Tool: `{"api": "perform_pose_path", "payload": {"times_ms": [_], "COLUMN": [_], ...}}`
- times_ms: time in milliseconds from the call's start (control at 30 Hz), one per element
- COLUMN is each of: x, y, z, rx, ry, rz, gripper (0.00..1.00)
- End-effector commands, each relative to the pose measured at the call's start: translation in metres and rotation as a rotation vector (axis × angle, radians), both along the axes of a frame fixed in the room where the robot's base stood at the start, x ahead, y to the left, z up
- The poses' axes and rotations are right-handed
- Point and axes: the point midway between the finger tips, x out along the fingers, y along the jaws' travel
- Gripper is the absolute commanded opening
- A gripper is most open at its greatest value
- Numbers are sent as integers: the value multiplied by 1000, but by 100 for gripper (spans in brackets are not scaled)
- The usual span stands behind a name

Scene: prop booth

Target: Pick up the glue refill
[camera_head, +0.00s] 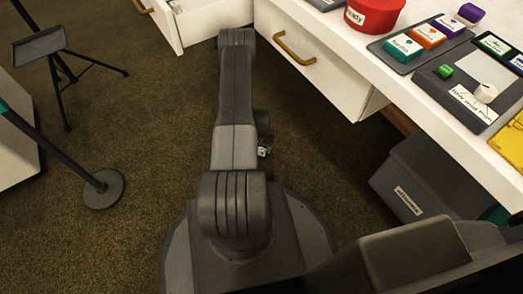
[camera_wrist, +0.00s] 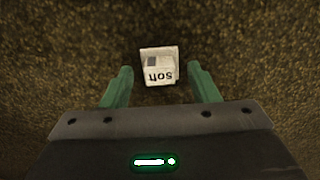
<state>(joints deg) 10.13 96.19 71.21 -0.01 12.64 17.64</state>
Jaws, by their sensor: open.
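A small pale block (camera_wrist: 159,67) with "soft" printed upside down on its face lies on the carpet in the wrist view. It sits between and slightly beyond the green fingertips of my gripper (camera_wrist: 158,70), with a gap on each side. The gripper is open and holds nothing. In the head view a small pale and green bit (camera_head: 264,151) shows beside my arm, low over the floor; most of the gripper is hidden behind the arm there. No label reading glue is legible, so I cannot tell whether the pale block is the glue refill.
A white desk (camera_head: 440,125) with drawers stands at the right, holding a red tub (camera_head: 373,15) and small labelled blocks. A grey bin (camera_head: 425,175) is under it. An open drawer (camera_head: 165,22) is at the back. Stands (camera_head: 103,188) occupy the left; carpet between is clear.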

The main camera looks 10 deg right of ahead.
Motion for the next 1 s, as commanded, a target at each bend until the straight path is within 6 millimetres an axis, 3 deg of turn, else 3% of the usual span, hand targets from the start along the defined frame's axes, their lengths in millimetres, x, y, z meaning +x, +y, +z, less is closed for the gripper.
{"api": "perform_pose_path", "payload": {"times_ms": [100, 300, 500, 567, 800, 1000], "x": [-3, -3, -3, -3, -1, 7], "y": [1, 1, 1, 1, 0, -2], "z": [-13, -13, -12, -12, -7, 30], "rx": [0, 0, 0, 0, -1, -1], "ry": [-1, -1, -1, -1, -2, -3], "rz": [-1, -1, -1, -1, -1, 1], "gripper": [55, 55, 17, 14, 14, 14]}}
